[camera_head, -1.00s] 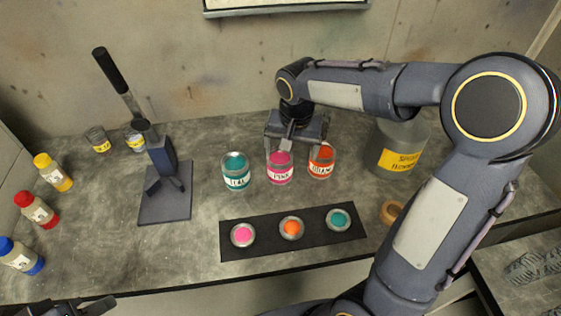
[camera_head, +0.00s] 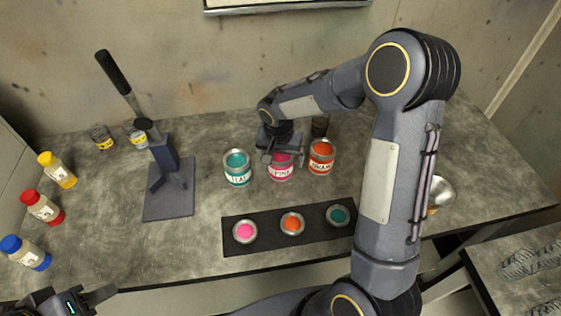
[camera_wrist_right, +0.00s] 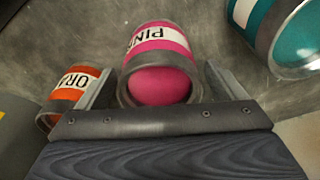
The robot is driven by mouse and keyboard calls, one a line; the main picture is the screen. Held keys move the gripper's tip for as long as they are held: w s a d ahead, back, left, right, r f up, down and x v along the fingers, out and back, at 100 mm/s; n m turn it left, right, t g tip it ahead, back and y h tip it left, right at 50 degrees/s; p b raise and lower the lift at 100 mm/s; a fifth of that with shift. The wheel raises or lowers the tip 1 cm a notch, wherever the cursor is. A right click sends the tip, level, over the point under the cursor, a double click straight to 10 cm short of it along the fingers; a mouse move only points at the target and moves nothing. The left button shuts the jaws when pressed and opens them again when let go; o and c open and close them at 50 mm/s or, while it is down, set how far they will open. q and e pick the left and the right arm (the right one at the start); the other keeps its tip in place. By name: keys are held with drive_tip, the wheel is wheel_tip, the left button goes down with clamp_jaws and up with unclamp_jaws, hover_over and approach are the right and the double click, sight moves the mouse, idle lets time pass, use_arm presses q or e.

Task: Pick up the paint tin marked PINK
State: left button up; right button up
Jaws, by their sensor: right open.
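The pink paint tin (camera_head: 281,171), labelled PINK, stands upright on the bench between the teal tin (camera_head: 237,168) and the orange tin (camera_head: 321,156). It also shows in the right wrist view (camera_wrist_right: 158,60). My right gripper (camera_head: 281,157) is at the pink tin from behind and above. In the wrist view its open fingers (camera_wrist_right: 158,88) sit on either side of the pink tin, with gaps visible. The orange tin (camera_wrist_right: 72,92) is just outside one finger and the teal tin (camera_wrist_right: 290,40) is beyond the other. My left gripper (camera_head: 95,299) shows partly at the bottom left edge.
A dark strip (camera_head: 267,235) with pink, orange and teal paint dishes lies in front of the tins. A lever press (camera_head: 165,175) stands at left, with several capped bottles further left. A metal bowl (camera_head: 441,192) is at right, partly behind my right arm.

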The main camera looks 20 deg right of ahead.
drive_tip(key=c, duration=1.2)
drive_tip(key=shift+c, duration=0.6)
drive_tip(key=shift+r, duration=0.15)
